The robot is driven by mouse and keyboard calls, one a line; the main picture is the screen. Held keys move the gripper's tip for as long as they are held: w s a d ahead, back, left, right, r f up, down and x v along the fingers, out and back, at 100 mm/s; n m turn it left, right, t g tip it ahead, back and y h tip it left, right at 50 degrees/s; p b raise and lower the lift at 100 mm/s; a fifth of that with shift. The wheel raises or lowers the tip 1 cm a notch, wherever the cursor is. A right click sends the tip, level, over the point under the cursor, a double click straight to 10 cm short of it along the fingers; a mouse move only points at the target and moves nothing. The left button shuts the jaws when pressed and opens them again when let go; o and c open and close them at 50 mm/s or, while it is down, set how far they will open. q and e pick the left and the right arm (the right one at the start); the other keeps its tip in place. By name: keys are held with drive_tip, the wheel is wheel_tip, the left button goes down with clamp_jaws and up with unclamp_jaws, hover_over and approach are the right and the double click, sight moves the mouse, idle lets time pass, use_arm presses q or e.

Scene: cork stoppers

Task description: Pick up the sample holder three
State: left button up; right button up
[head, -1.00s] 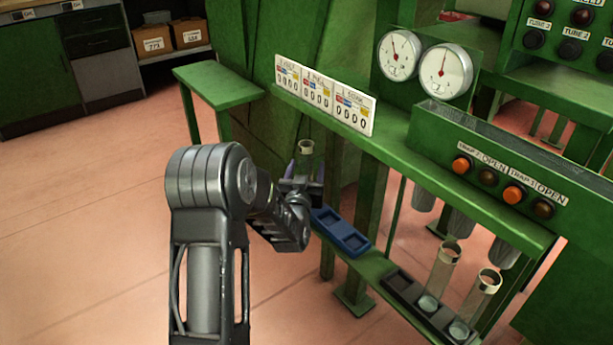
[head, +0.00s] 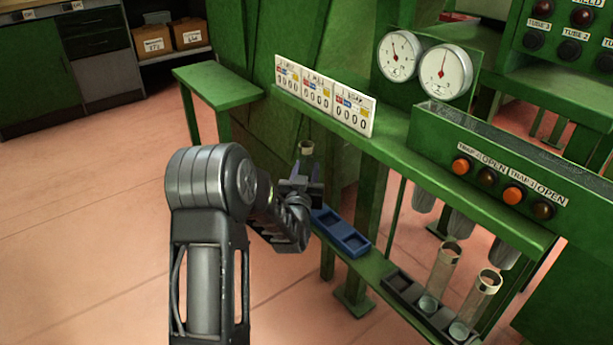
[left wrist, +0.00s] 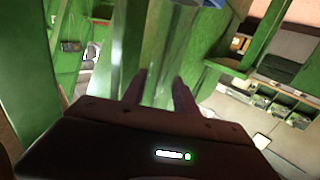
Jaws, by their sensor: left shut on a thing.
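A clear tube-shaped sample holder with a tan rim (head: 306,148) stands roughly upright over the left end of the low green shelf. My left gripper (head: 306,172) is shut on it below the rim. The left wrist view shows the clear tube (left wrist: 168,45) between the two fingers (left wrist: 160,88). Its lower end is hidden behind my gripper in the head view, so I cannot tell whether it touches the tray. Two similar holders (head: 440,270) (head: 483,297) stand in the black tray (head: 401,284) at the right. My right gripper is not in view.
A blue tray (head: 350,241) with empty-looking recesses lies on the low shelf beside my gripper. The green bench (head: 400,150) with a counter panel (head: 325,95) and gauges (head: 424,62) rises above. Open floor lies at left.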

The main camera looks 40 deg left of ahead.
sight(307, 144)
use_arm(q)
clamp_jaws()
wheel_tip(307, 144, up, 10)
drive_tip(key=p, duration=0.4)
idle(0.5)
